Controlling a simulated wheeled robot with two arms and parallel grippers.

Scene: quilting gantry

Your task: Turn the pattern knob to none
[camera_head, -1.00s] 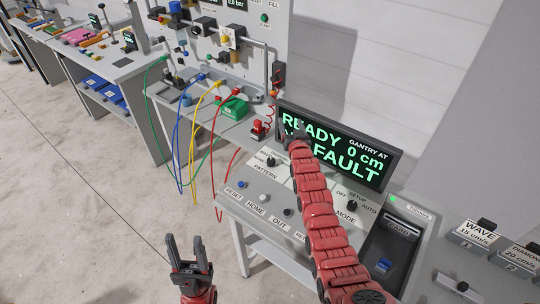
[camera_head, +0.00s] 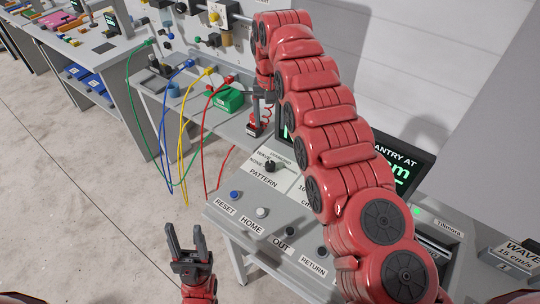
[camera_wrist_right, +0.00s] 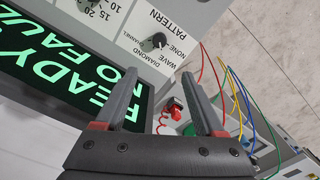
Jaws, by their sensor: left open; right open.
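The pattern knob (camera_head: 270,165) is a small dark knob on the sloping control panel, beside the labels none, wave and diamond. It also shows in the right wrist view (camera_wrist_right: 158,41), beyond the fingers; its setting is too small to tell surely. My right gripper (camera_head: 262,108) is open and empty, pointing down past the panel's far left corner, apart from the knob. Its two fingers show spread in the right wrist view (camera_wrist_right: 161,88). My left gripper (camera_head: 186,240) is open and empty, low over the floor left of the panel.
The display (camera_wrist_right: 75,80) stands behind the panel; my right arm covers much of it in the head view. Push buttons, including a blue one (camera_head: 235,194), line the front edge. Coloured cables hang left.

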